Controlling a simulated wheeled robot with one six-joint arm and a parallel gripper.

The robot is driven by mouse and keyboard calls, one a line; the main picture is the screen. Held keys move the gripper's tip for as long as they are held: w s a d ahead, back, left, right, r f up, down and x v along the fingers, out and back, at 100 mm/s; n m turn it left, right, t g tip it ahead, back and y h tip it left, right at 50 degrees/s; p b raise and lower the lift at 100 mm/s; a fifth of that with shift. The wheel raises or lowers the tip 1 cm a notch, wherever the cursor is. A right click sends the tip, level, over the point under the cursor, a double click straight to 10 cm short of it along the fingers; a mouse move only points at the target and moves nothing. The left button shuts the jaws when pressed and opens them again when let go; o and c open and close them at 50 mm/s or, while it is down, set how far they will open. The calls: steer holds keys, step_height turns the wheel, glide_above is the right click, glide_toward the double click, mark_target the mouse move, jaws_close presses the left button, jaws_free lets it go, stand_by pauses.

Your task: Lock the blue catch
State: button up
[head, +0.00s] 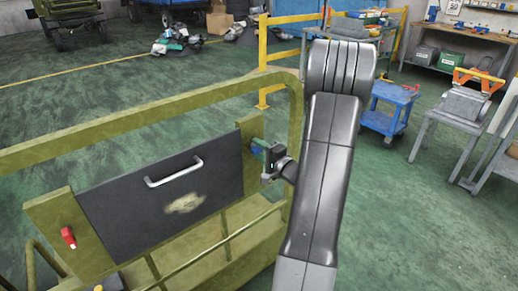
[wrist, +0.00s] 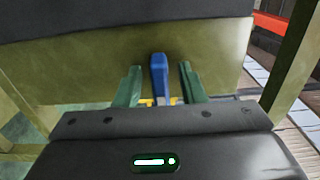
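The blue catch (wrist: 159,78) shows in the wrist view as an upright blue lever against the olive frame, below the dark panel. My gripper (wrist: 161,72) has its two green fingers on either side of the catch, with a gap on both sides, so it is open and not clamped on it. In the head view my gripper (head: 262,150) is at the right post of the frame, beside the black panel (head: 160,205) with its white handle (head: 174,172). The catch is largely hidden there by the gripper.
A red catch (head: 68,237) sits on the left post of the olive frame (head: 140,125). The frame's rail runs above the panel and close to my arm. A blue cart (head: 392,108) and grey tables stand at the right. Green floor lies open behind.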

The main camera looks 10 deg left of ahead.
jaws_close()
steer(key=shift+f+m+b, duration=0.1)
steer(key=shift+m+b, duration=0.25)
steer(key=shift+m, duration=0.05)
steer(key=shift+a+m+b, duration=0.1)
steer(key=shift+m+b, duration=0.55)
steer(key=shift+m, duration=0.35)
steer(key=m+b, duration=0.1)
steer(key=m, duration=0.2)
steer(key=shift+m, duration=0.4)
steer(key=m, duration=0.5)
steer(key=m+p, duration=0.2)
steer(key=m, duration=0.4)
steer(key=shift+m, duration=0.3)
